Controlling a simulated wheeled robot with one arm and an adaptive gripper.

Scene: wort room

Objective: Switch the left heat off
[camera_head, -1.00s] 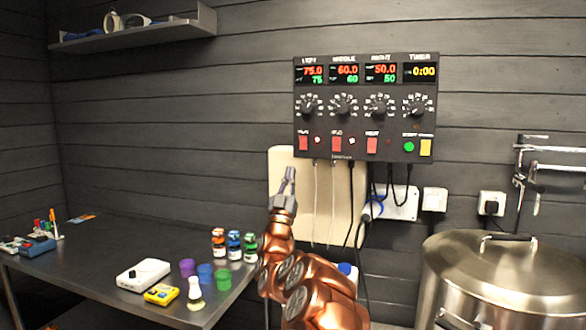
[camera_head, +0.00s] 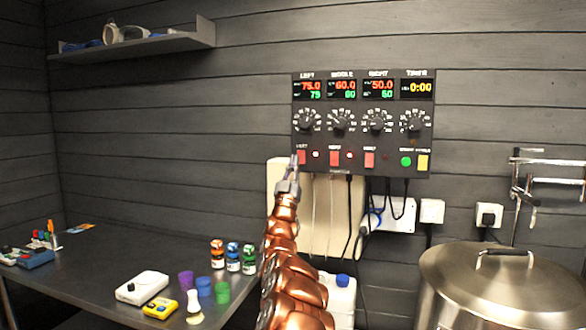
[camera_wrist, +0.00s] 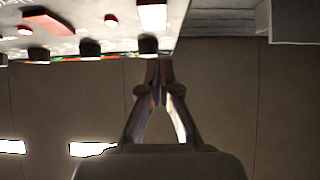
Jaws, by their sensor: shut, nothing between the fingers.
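The control box (camera_head: 362,122) hangs on the wall, with displays, knobs and a row of switches. The left red HEAT switch (camera_head: 301,157) is at its lower left, and the red lamp (camera_head: 316,154) beside it glows. In the wrist view the box appears upside down, and the left switch (camera_wrist: 152,16) looks bright at the top. My gripper (camera_head: 294,160) is shut and empty. Its fingertips overlap the box's lower left corner, by the left switch, in the head view. In the wrist view the fingertips (camera_wrist: 158,72) appear apart from the switch; contact cannot be confirmed.
The middle switch (camera_head: 334,158) has a lit lamp; the right switch (camera_head: 369,160) has a dark one. Cables and a pale board (camera_head: 330,215) hang below the box. A table (camera_head: 100,262) with bottles and cups stands left, a steel kettle (camera_head: 500,285) right.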

